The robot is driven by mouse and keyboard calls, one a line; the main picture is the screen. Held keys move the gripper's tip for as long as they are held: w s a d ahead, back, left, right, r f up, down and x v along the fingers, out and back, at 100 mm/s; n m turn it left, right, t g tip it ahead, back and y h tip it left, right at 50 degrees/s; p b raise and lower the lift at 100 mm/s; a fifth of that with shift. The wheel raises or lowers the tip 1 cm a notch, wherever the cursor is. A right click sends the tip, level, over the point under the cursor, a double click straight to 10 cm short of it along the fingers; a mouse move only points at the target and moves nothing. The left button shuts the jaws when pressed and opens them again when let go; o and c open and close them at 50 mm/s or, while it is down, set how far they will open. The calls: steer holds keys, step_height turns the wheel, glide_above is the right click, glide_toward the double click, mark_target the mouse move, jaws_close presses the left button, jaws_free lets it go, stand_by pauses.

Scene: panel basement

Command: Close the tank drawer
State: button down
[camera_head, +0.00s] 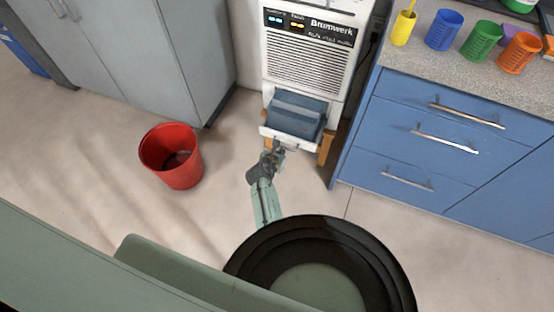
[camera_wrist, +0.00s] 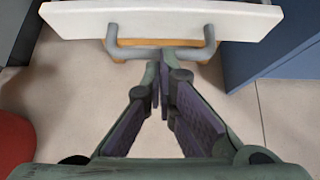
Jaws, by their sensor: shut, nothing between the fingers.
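The tank drawer (camera_head: 292,137) is at the bottom of a white Brumwerk dehumidifier-like machine (camera_head: 308,62). It stands pulled out, with a blue-grey tank (camera_head: 297,115) in it. In the wrist view the drawer's white front (camera_wrist: 160,20) runs across the top, with a grey handle (camera_wrist: 160,50) on it. My gripper (camera_head: 277,147) is shut and empty, right in front of the drawer. In the wrist view its fingertips (camera_wrist: 163,65) are at the middle of the handle; whether they touch it I cannot tell. The back of the drawer is hidden inside the machine.
A red bin (camera_head: 171,158) stands on the floor to the left, near a grey cabinet (camera_head: 150,55). Blue drawers (camera_head: 440,140) stand close on the right, under a counter with several coloured cups (camera_head: 445,30). Wooden supports (camera_head: 325,148) show under the machine. Floor in front is clear.

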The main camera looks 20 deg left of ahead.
steer(key=w+b, duration=0.1)
steer(key=w, duration=0.3)
steer(key=w+b, duration=0.1)
steer(key=w, duration=0.4)
steer(key=w+b, duration=0.1)
steer(key=w, duration=0.3)
steer(key=shift+w+d+f, duration=0.1)
steer(key=shift+w+d, duration=0.15)
steer(key=shift+w, duration=0.6)
steer(key=shift+r, duration=0.2)
